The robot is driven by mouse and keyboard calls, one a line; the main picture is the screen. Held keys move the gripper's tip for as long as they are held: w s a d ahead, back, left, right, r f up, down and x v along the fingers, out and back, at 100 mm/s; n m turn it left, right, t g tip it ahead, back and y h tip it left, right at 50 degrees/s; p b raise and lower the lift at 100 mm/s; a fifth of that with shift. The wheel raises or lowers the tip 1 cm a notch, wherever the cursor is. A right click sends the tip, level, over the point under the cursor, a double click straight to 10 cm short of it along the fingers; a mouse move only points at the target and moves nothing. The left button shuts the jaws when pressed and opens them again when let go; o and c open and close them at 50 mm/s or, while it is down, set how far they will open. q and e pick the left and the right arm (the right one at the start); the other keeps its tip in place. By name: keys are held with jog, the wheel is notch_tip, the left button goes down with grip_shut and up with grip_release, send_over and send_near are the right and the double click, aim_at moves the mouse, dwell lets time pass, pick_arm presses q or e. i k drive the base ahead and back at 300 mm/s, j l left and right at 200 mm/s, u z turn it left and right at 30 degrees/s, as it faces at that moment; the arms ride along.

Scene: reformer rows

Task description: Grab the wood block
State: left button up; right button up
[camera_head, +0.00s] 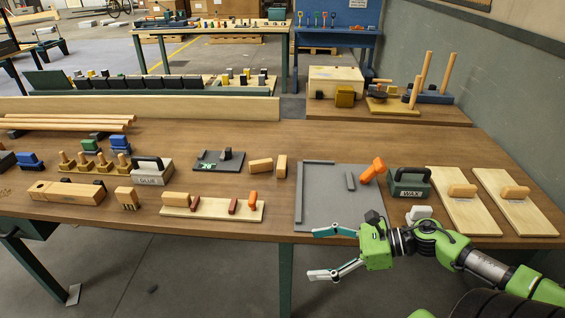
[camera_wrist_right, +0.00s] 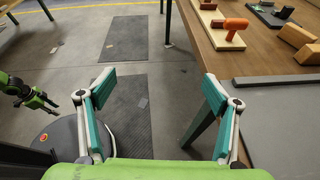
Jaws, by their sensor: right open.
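Two plain wood blocks stand side by side near the middle of the bench in the head view, a left one (camera_head: 261,166) and a right one (camera_head: 281,167). They also show at the upper right of the right wrist view, a farther block (camera_wrist_right: 295,36) and a nearer block (camera_wrist_right: 308,54). I cannot tell which one the task names. My right gripper (camera_head: 316,254) is open and empty off the bench's front edge, below and right of the blocks. My left gripper (camera_wrist_right: 55,109) shows small at the left of the right wrist view, its fingers apart; it is outside the head view.
A grey panel (camera_head: 317,205) with an orange-handled tool (camera_head: 373,170) lies right of the blocks. A board with handled tools (camera_head: 180,207) is in front of them. A dark plate (camera_head: 233,163) lies left. Bare bench top lies behind the blocks.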

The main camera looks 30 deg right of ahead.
aim_at(281, 164)
jog(key=i+l, duration=1.1)
jog(key=l, duration=0.25)
